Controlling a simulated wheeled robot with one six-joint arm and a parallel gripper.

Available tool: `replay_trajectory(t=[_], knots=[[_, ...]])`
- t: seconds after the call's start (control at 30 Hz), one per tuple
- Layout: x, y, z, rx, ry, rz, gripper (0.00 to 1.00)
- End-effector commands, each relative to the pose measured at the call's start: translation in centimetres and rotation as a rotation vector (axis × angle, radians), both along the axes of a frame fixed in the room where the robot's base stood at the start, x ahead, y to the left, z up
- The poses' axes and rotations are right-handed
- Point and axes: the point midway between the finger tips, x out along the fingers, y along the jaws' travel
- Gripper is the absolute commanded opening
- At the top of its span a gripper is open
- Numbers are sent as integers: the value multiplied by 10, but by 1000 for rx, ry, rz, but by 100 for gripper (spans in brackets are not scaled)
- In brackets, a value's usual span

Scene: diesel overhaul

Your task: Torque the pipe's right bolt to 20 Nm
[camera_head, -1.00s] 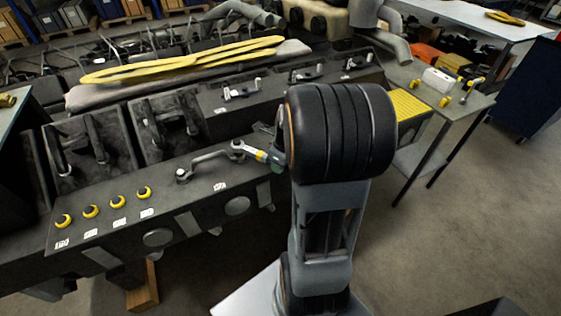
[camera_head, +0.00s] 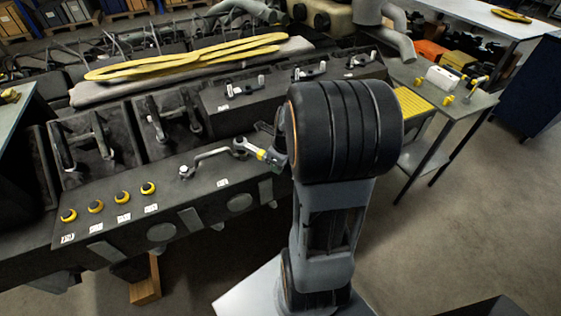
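The short bent metal pipe (camera_head: 210,156) lies on the near top face of the dark engine block. Its left end has a bolt (camera_head: 186,171). A wrench (camera_head: 262,154) with a yellow band reaches from my gripper to the pipe's right end. Its ring head (camera_head: 240,144) appears to sit over the right bolt, which it hides. My gripper (camera_head: 276,159) is just right of that end and appears shut on the wrench handle. My thick black wrist hides most of the gripper and the handle's far end. No torque reading is visible.
Several yellow-ringed caps (camera_head: 122,197) stand on the block's near left face. More small pipes (camera_head: 244,87) sit on the raised row behind. A yellow sling (camera_head: 185,58) lies farther back. A side table (camera_head: 455,105) with small parts stands at the right. The floor at right is clear.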

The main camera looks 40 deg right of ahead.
Motion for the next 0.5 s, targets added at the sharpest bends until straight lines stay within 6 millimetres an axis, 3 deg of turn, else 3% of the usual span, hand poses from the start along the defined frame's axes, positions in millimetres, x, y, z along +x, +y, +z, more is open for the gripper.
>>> replay_trajectory(t=[0.5], knots=[[-4, 10, 0, 4, 9, -28, 0]])
